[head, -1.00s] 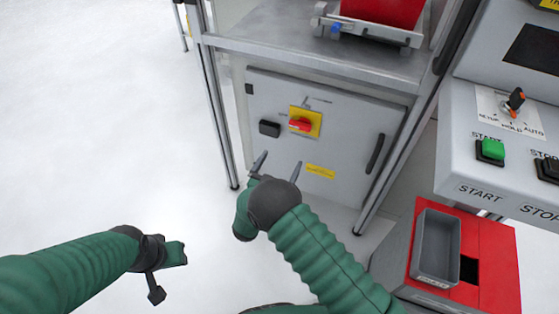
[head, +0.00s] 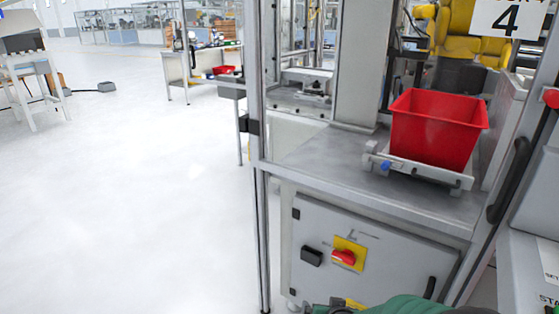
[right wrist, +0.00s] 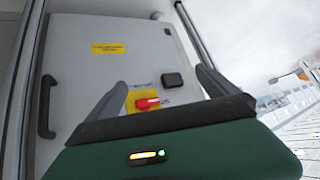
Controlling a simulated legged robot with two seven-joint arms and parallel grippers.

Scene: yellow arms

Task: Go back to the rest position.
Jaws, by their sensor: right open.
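My right gripper (right wrist: 158,85) is open and empty in the right wrist view, its two dark fingers spread toward the grey cabinet door. A red rotary switch (right wrist: 147,104) on a yellow plate appears between the fingers, with no contact visible. The switch also shows in the head view (head: 343,257), low on the cabinet door (head: 395,262). Part of my green right arm shows at the bottom edge of the head view; the gripper there is mostly cut off. My left gripper is out of view.
A red bin (head: 437,130) sits in a holder on the metal shelf (head: 330,160) above the cabinet. A yellow robot arm (head: 462,35) stands behind it. A frame post (head: 262,220) borders the cabinet's left side. The white floor (head: 130,200) to the left is open.

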